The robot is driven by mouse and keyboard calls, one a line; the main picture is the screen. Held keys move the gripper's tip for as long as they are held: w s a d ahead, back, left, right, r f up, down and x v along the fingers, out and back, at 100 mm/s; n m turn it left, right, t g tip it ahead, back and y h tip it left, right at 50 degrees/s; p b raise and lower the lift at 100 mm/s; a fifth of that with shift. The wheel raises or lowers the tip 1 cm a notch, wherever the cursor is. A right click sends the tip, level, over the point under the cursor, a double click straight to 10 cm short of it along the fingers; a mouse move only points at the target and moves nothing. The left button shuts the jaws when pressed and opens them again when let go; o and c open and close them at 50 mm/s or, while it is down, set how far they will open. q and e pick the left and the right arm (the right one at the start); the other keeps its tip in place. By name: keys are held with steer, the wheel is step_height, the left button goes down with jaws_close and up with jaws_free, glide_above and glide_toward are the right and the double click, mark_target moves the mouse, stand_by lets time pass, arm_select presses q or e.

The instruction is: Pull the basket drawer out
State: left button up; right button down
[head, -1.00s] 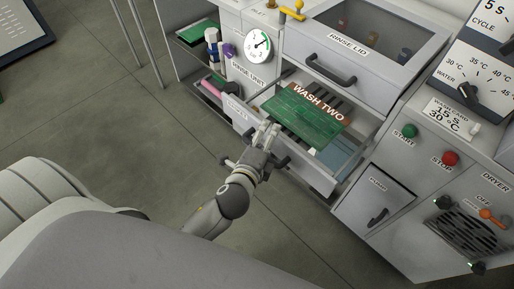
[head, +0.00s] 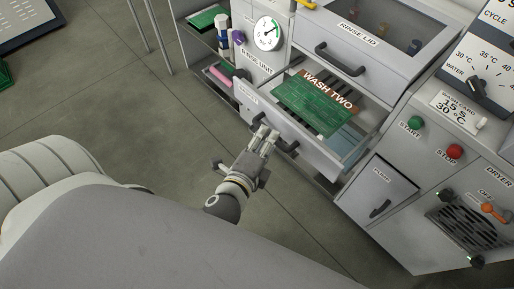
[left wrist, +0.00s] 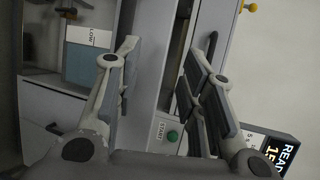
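The basket drawer (head: 318,157) stands pulled out under the rinse lid. Its front carries a dark handle (head: 290,148), partly hidden by my left gripper. Inside lies a green board (head: 305,105) with a brown strip reading WASH TWO. My left gripper (head: 264,133) is at the drawer front, its fingertips overlapping the left part of the handle. In the left wrist view its two fingers (left wrist: 160,50) are spread apart with nothing gripped between them. I cannot tell whether a finger touches the handle. My right gripper is out of view.
The rinse lid (head: 358,40) with its dark handle is above the drawer. To the right are a pump door (head: 382,188), a green start button (head: 415,123), a red stop button (head: 454,151) and the dryer. Shelves with bottles stand at left. The floor in front is clear.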

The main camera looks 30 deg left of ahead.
arm_select(q)
steer(key=shift+f+b+v, duration=0.15)
steer(key=shift+b+v, duration=0.05)
steer(key=shift+v, duration=0.75)
steer(key=shift+f+b+v, duration=0.15)
steer(key=shift+f+v, duration=0.05)
steer(key=shift+v, duration=0.8)
steer(key=shift+s+a, duration=0.1)
steer(key=shift+a, duration=0.05)
steer(key=shift+f+p, duration=0.1)
steer(key=shift+p, duration=0.2)
